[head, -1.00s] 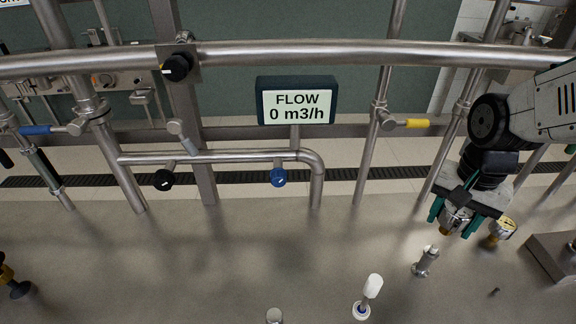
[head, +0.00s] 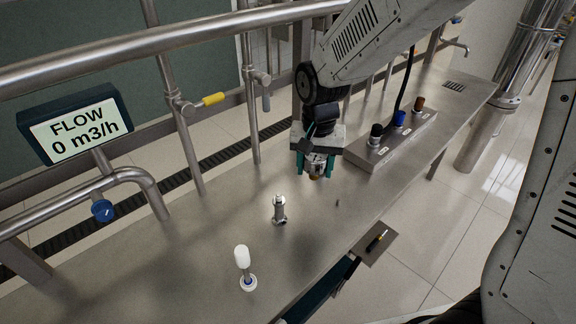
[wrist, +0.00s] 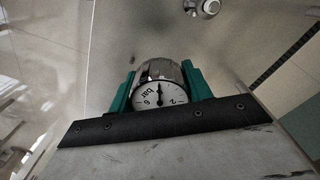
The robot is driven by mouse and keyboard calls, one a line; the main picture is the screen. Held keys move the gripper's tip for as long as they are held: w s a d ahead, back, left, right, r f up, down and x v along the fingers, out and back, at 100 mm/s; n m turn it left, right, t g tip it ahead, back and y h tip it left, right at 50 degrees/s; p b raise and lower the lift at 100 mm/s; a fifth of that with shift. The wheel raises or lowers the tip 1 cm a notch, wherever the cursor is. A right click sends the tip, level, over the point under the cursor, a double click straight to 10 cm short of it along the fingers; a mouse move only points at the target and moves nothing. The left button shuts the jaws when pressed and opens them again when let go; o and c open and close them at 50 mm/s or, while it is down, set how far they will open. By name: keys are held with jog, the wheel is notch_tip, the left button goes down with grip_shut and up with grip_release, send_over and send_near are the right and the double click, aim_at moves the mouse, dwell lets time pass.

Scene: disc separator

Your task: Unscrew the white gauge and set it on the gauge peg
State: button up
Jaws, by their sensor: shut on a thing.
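My gripper (head: 315,170) hangs above the bench with its green fingers shut around a gauge (head: 318,164). The wrist view shows the held gauge's white dial (wrist: 159,96), marked bar, between the green fingers (wrist: 158,90). The gauge is clear of the upright steel fitting (head: 279,209), which stands on the bench to the left and nearer. The fitting's round top also shows at the top of the wrist view (wrist: 205,8).
A white-handled piece (head: 242,257) stands at the front left. A steel box (head: 372,160) with black, blue and brown knobs lies right of my gripper. A small plate (head: 366,250) sits at the front edge. Pipes and the flow display (head: 75,125) are at left. The bench (head: 215,230) between is largely bare.

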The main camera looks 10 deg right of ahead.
jog(key=d+f+m, duration=0.2)
jog(key=d+f, duration=0.1)
jog(key=d, duration=0.4)
jog(key=shift+w+d, duration=0.15)
jog(key=shift+d, duration=0.05)
jog(key=shift+d, duration=0.1)
send_over(338, 205)
jog(key=shift+w+f, duration=0.1)
jog(key=shift+f, duration=2.65)
jog(key=shift+f, duration=0.75)
jog(key=shift+f, duration=0.85)
jog(key=o, duration=1.4)
